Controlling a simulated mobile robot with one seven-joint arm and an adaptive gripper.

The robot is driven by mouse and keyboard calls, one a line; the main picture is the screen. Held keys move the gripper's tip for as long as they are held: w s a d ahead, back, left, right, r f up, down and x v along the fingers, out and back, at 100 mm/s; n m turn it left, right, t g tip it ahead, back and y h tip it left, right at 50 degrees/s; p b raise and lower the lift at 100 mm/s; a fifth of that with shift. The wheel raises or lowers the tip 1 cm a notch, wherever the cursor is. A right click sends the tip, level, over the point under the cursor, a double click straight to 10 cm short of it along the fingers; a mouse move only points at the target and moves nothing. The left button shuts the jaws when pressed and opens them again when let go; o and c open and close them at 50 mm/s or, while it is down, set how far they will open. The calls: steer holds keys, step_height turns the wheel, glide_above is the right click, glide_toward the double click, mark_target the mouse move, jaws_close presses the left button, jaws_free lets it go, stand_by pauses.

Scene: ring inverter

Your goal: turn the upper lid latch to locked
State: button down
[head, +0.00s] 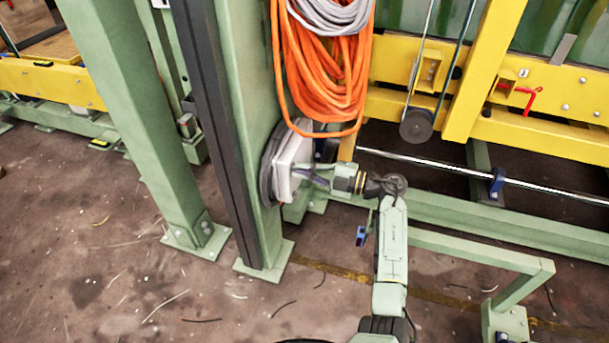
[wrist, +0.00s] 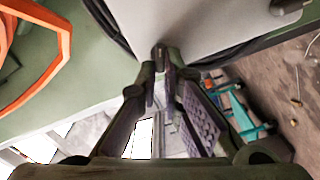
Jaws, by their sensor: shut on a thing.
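A pale grey box with a lid (head: 291,162) is mounted on the green post, below the hanging orange cable. Its lid (wrist: 205,22) fills the top of the wrist view. My gripper (head: 308,176) reaches the box from the right. In the wrist view my gripper's fingertips (wrist: 163,78) are closed together at the lid's near edge. The small dark upper lid latch (wrist: 160,51) sits between the fingertips and is mostly hidden by them. Its turned position cannot be told. A second dark latch (wrist: 287,6) shows on the lid at the upper right, apart from my gripper.
Orange cable (head: 325,70) hangs just above the box; its loop (wrist: 62,45) shows at left in the wrist view. The green post (head: 240,120) stands behind the box. A green rail (head: 470,248) runs low at the right. Open floor (head: 110,270) lies at the left.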

steer(key=n+b, duration=0.2)
steer(key=shift+f+n+b, duration=0.3)
steer(key=shift+f, duration=0.1)
steer(key=shift+n+b, duration=1.1)
steer(key=shift+b, duration=0.1)
steer(key=shift+r, duration=0.15)
steer(key=c, duration=1.7)
jaws_free()
